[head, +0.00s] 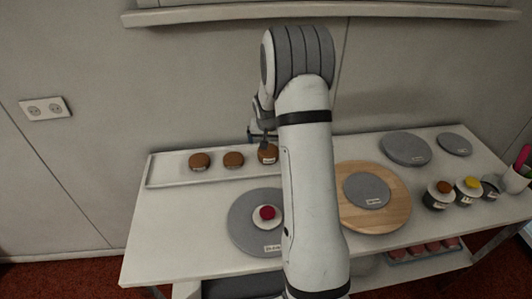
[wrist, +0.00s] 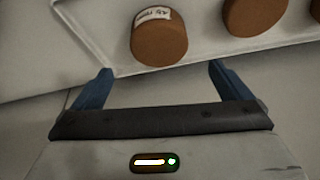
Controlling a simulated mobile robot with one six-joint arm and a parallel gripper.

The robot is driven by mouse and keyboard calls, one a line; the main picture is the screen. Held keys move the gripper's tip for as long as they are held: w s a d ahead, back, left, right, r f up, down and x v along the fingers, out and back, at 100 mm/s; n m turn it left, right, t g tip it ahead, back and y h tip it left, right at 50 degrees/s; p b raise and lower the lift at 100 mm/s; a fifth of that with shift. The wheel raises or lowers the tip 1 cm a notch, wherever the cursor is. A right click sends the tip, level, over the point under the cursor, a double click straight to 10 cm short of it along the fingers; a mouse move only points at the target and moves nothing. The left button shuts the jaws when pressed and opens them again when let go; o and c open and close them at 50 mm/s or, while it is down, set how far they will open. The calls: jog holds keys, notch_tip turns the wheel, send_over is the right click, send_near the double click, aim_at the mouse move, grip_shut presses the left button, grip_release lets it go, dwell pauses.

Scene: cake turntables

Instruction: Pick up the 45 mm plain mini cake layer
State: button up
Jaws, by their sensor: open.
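Three brown round cake layers stand in a row on a white tray (head: 168,178): a left one (head: 199,161), a middle one (head: 233,160) and a right one (head: 267,156). My gripper (head: 263,143) is over the right one, partly hidden by my arm. In the wrist view my gripper (wrist: 158,78) is open and empty, its two blue fingers apart. One cake layer with a white label (wrist: 158,38) lies just beyond the fingertips, roughly centred between them. Its label is too small and turned to read surely, so I cannot confirm which is the 45 mm plain one.
In the wrist view a neighbouring cake layer (wrist: 254,12) is close on the right. A grey turntable (head: 240,235) bears a small cake with a red top (head: 267,213). A wooden board (head: 393,212) with a grey disc and several small pots (head: 437,202) stand to the right.

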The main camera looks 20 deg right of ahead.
aim_at(268, 151)
jog(key=x, duration=0.2)
jog(key=p+x, duration=0.1)
jog(key=x, duration=0.2)
jog(key=s+x, duration=0.1)
jog(key=x, duration=0.1)
jog(key=shift+w+a+f, duration=0.15)
jog(key=shift+f, duration=0.3)
jog(key=c, duration=1.1)
